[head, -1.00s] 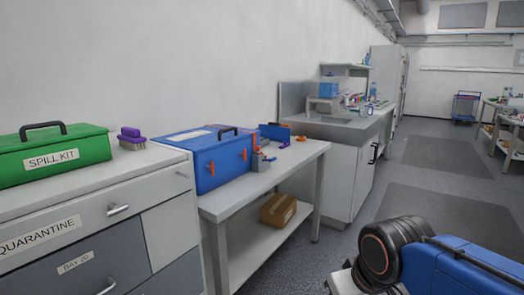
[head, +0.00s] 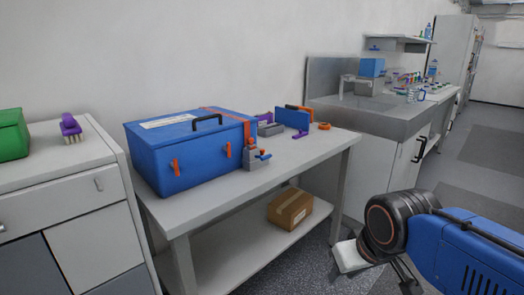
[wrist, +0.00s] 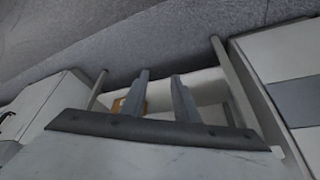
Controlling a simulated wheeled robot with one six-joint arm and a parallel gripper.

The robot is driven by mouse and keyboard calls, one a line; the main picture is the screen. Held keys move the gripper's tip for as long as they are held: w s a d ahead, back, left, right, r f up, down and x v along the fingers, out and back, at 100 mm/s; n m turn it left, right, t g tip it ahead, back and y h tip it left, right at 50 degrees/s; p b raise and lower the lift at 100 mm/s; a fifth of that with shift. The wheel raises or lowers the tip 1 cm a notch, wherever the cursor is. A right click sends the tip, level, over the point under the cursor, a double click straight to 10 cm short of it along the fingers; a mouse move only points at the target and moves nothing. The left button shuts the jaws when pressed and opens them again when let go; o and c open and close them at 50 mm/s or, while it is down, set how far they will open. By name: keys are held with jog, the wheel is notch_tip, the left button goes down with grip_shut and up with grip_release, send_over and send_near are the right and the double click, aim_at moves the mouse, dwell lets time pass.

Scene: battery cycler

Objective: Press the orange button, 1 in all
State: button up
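No orange button can be made out for certain.
A blue case (head: 190,160) with orange latches fills the table's left part. A cardboard box (head: 289,210) sits on the lower shelf. A drawer cabinet (head: 60,195) stands left, a steel-topped bench (head: 375,118) beyond. Grey floor is open at right.

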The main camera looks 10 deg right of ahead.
grip_shut()
jog(key=shift+w, duration=0.1)
dwell(1.8)
